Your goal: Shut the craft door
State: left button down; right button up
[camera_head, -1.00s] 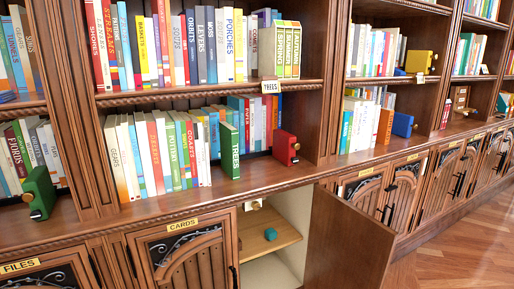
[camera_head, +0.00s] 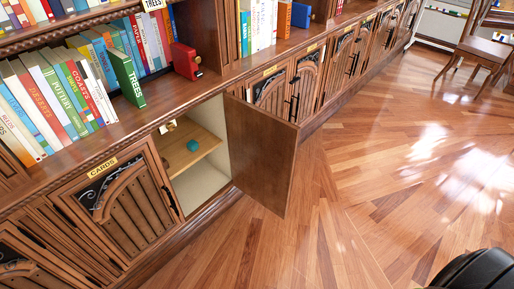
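An open wooden cabinet door (camera_head: 262,152) stands swung out from the lower bookcase, hinged at the right side of its opening. Its label is not visible, so I cannot read whether it is the craft door. The open compartment (camera_head: 204,188) shows a shelf with a teal object (camera_head: 193,145) on it and a small pale item near the back. The shut door to its left carries a "CARDS" label (camera_head: 103,173). Neither of my grippers is in view.
Books and a red bookend (camera_head: 186,61) stand on the shelf above. A green "TREES" book (camera_head: 128,78) sits near the shelf edge. More shut cabinet doors (camera_head: 305,85) run to the right. The wooden floor (camera_head: 370,170) is clear up to a chair (camera_head: 485,50). A dark rounded shape is at bottom right.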

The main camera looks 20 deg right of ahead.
aim_at(263, 146)
jog(key=i+l+u, duration=0.2)
jog(key=l, duration=0.3)
jog(key=i+l+u, duration=0.15)
jog(key=l, duration=0.35)
jog(key=i+l+u, duration=0.2)
jog(key=l, duration=0.3)
jog(key=l+u, duration=0.2)
jog(key=l, duration=0.35)
jog(key=k+l+u, duration=0.1)
jog(key=l, duration=0.35)
jog(key=k+l+u, duration=0.15)
jog(key=l, duration=0.25)
jog(key=k+l+u, duration=0.1)
jog(key=k+l, duration=0.15)
jog(key=l, duration=0.15)
jog(key=k+l+u, duration=0.15)
jog(key=l, duration=0.25)
jog(key=k+l+u, duration=0.1)
jog(key=k+l, duration=0.2)
jog(key=i+l, duration=0.1)
jog(key=i, duration=0.45)
